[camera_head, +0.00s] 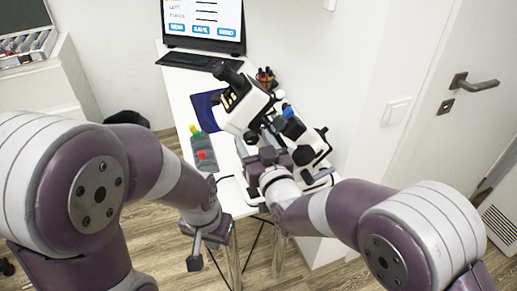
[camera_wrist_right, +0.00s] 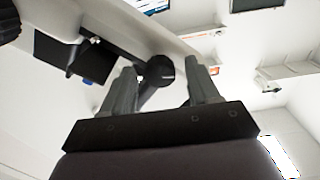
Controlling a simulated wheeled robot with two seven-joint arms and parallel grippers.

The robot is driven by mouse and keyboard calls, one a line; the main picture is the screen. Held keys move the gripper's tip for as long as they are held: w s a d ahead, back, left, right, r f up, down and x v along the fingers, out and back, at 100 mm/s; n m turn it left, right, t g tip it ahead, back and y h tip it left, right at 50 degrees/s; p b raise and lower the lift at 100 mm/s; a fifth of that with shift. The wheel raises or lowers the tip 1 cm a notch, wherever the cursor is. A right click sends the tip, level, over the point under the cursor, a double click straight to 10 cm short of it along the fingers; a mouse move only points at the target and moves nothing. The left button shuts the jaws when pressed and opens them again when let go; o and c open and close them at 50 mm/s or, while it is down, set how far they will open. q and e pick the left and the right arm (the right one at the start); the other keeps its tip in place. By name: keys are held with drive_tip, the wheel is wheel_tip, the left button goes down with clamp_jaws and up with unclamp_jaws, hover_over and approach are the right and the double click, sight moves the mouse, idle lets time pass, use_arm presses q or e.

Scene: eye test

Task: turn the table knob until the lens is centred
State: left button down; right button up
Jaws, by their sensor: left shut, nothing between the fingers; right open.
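A white and black eye-test instrument (camera_head: 240,103) stands on the white table (camera_head: 180,86), its head tilted. In the right wrist view, a round black knob (camera_wrist_right: 159,69) on a dark arm shows between the two grey fingers of my right gripper (camera_wrist_right: 163,72). The fingers are apart, one on each side; I cannot tell if they touch it. In the head view, my right gripper (camera_head: 267,156) is at the instrument's lower part and hides some of it. My left gripper (camera_head: 194,261) is shut and empty, hanging low in front of the table. I cannot make out the lens.
A monitor (camera_head: 203,22) and keyboard (camera_head: 187,60) stand at the table's far end. A pen holder (camera_head: 265,77) is behind the instrument. A door (camera_head: 455,110) is at right.

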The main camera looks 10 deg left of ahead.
drive_tip(key=v, duration=1.2)
drive_tip(key=shift+s+d, duration=0.15)
drive_tip(key=shift+s, duration=0.05)
drive_tip(key=s+d+f+g+h, duration=0.2)
drive_tip(key=d+f+g+h, duration=0.15)
drive_tip(key=f, duration=0.25)
drive_tip(key=s+d+f+g+h, duration=0.2)
drive_tip(key=f+g, duration=0.3)
drive_tip(key=f, duration=0.1)
drive_tip(key=s+d+f+m+g+h, duration=0.1)
drive_tip(key=s+d+m+g+h, duration=0.15)
drive_tip(key=d, duration=0.35)
drive_tip(key=s+d+f+m+g+h, duration=0.1)
drive_tip(key=s+d+g, duration=0.15)
drive_tip(key=d, duration=0.45)
drive_tip(key=d+r+m+h, duration=0.1)
drive_tip(key=d+m, duration=0.2)
drive_tip(key=d, duration=0.3)
wheel_tip(320, 180, up, 12)
drive_tip(key=p, duration=1.2)
drive_tip(key=shift+w+d+r, duration=0.15)
drive_tip(key=shift+w+r, duration=0.05)
drive_tip(key=shift+w, duration=0.3)
